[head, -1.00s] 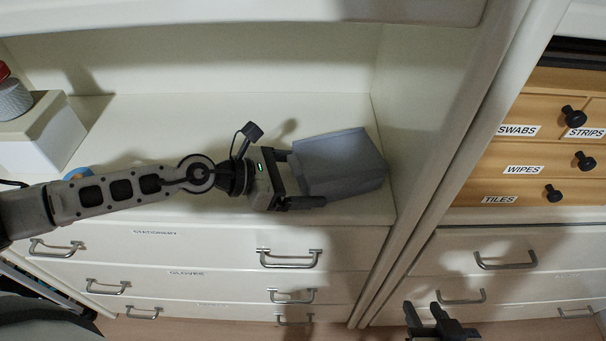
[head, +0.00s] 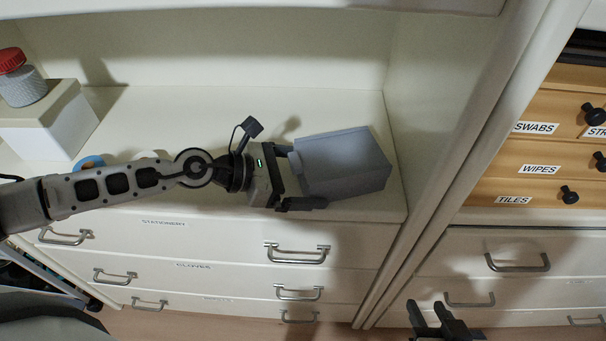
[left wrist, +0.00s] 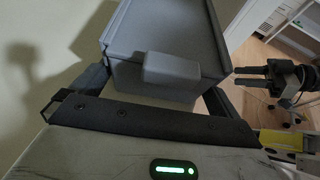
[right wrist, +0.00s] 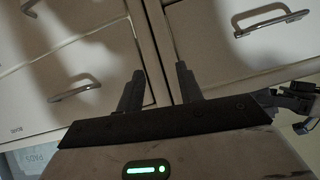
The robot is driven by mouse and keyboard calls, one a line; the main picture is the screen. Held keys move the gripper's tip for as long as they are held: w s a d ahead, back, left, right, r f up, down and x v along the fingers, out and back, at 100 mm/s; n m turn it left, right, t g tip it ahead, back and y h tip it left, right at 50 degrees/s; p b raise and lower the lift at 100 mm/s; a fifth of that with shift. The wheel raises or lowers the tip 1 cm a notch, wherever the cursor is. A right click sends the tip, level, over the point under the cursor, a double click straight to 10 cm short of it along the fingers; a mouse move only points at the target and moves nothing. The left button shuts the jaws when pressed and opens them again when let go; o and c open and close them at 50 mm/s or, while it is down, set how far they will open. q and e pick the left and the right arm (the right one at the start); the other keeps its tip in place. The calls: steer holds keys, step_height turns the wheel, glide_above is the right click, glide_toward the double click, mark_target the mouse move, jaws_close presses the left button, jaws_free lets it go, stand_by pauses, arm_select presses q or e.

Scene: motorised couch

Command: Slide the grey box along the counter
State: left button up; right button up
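The grey box (head: 345,165) sits near the right end of the white counter (head: 235,105), a little apart from the right side wall. My left gripper (head: 292,178) lies at its left end, with one finger on each side, shut on it. In the left wrist view the grey box (left wrist: 165,30) fills the space between the fingers, its small tab facing me. The contact of the right-hand finger is partly hidden. My right gripper (head: 430,318) hangs low in front of the drawers. In the right wrist view its fingers (right wrist: 158,85) are apart and empty.
A white box (head: 55,115) with a red-lidded jar (head: 20,78) stands at the counter's left. A blue roll (head: 90,162) lies near the front edge, partly behind my left arm. The counter between is mostly clear. Handled drawers (head: 180,245) lie below; labelled wooden drawers (head: 540,150) stand right.

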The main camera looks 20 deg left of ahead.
steer(key=shift+f, duration=0.1)
arm_select(q)
steer(key=shift+s+a+b, duration=0.15)
steer(key=shift+a+b, duration=0.15)
steer(key=b+v, duration=0.4)
steer(key=b, duration=0.1)
steer(key=f+b+v, duration=0.1)
steer(key=b+v, duration=0.2)
steer(key=shift+s+a, duration=0.2)
steer(key=shift+s, duration=0.05)
steer(key=b+v, duration=0.3)
steer(key=b, duration=0.1)
steer(key=b+v, duration=0.3)
steer(key=b, duration=0.2)
steer(key=shift+w+r, duration=0.15)
steer(key=shift+r, duration=0.25)
steer(key=shift+b+v, duration=0.55)
steer(key=shift+v, duration=0.4)
steer(key=shift+r, duration=0.2)
arm_select(e)
steer(key=a+f, duration=0.2)
steer(key=f, duration=0.5)
steer(key=w+a+f+g+y, duration=0.1)
steer(key=a+f, duration=0.1)
steer(key=f, duration=0.6)
steer(key=shift+w+f+n+y, duration=0.2)
steer(key=shift+w+n+y, duration=0.1)
arm_select(q)
steer(key=shift+d, duration=0.1)
